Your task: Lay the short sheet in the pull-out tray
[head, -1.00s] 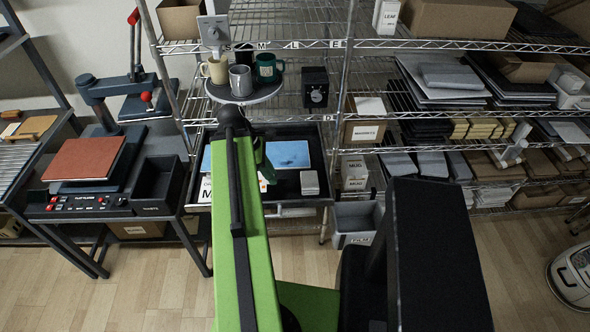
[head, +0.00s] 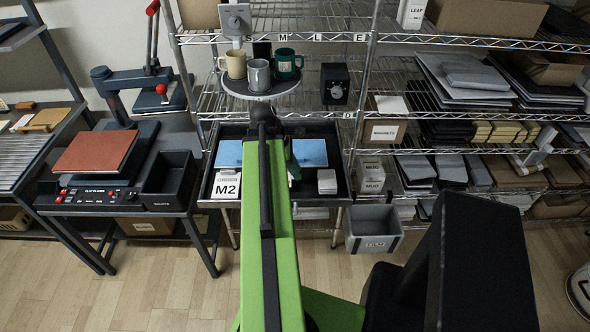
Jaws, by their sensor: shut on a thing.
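The pull-out tray (head: 341,196) is a dark, shallow drawer, open below the wire shelf. Blue sheet surface shows on both sides of my arm, on the left (head: 228,153) and on the right (head: 310,152). I cannot tell whether this is one sheet or two, or which is the short one. My gripper (head: 292,165) is over the tray, beside the right blue part, mostly hidden behind my green arm. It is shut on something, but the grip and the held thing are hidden. I cannot tell whether it touches the blue surface.
A white card marked M2 (head: 226,187) and a small pale stack (head: 327,182) lie in the tray. Mugs (head: 258,74) stand on a round stand above. A press (head: 92,152) is at left. A grey FILM bin (head: 374,242) is right. Floor in front is clear.

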